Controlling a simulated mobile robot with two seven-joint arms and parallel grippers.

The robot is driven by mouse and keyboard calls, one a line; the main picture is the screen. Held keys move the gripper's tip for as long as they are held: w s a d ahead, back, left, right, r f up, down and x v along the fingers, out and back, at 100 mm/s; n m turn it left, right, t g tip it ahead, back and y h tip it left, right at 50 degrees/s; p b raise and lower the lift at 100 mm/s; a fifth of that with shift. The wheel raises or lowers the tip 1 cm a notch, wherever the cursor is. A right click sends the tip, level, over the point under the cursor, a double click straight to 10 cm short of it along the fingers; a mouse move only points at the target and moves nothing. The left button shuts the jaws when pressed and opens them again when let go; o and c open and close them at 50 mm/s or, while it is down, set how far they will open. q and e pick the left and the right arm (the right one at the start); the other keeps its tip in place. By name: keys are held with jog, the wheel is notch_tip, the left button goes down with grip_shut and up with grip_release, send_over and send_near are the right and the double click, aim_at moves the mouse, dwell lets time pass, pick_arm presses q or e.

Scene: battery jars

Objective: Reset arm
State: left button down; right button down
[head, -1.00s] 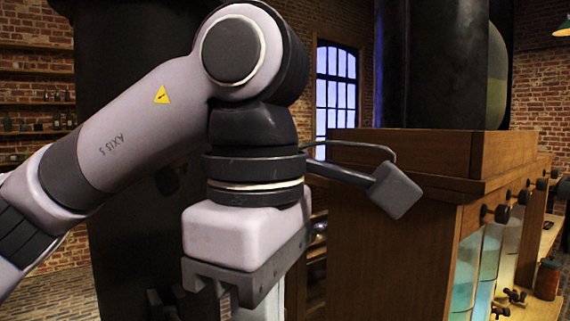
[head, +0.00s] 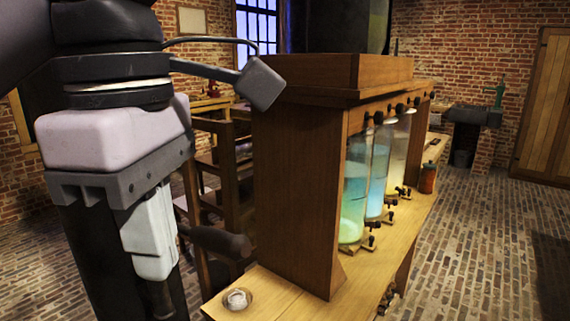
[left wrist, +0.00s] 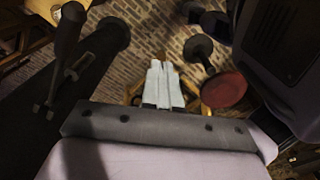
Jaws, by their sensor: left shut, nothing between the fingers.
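My left gripper (head: 152,262) hangs at the left of the head view, pointing down, with its pale fingers together and nothing between them. The left wrist view shows the same shut fingers (left wrist: 163,85) over the brick floor. The gripper is apart from the wooden cabinet (head: 292,185), which stands to its right. My right gripper does not show.
Glass jars of green and blue liquid (head: 355,190) stand in the cabinet over a wooden bench (head: 290,300). A small round glass item (head: 237,299) sits on the bench's near corner. An orange jar (head: 428,178) stands farther back. Brick floor (head: 480,240) is clear at right.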

pick_arm(q)
jog(key=w+a+n+h, duration=0.1)
jog(key=w+a+n, duration=0.15)
jog(key=a, duration=0.55)
jog(key=w+a+n+h, duration=0.1)
jog(key=w+a+n, duration=0.15)
jog(key=a, duration=0.55)
jog(key=w+d+f+n+g+h, duration=0.3)
jog(key=d+f+n+h, duration=0.3)
jog(key=d+f+h, duration=0.5)
jog(key=w+a+f+n+t+y, duration=0.25)
jog(key=a+f+n+t, duration=0.45)
jog(key=f+n, duration=0.5)
jog(key=w+a+f+n+t+y, duration=0.25)
jog(key=a+f+n+t, duration=0.25)
jog(key=f+n+t, duration=0.7)
jog(key=s+a+f+n+g+y, duration=0.7)
jog(key=s+a+f+n, duration=0.3)
jog(key=s+f, duration=0.4)
jog(key=d+f+n+t+h, duration=0.1)
jog(key=d+f+n, duration=0.2)
jog(key=d+n, duration=0.4)
jog(key=d, duration=0.9)
jog(key=shift+s+d+n, duration=0.2)
jog(key=shift+d+n, duration=0.15)
jog(key=shift+n, duration=0.05)
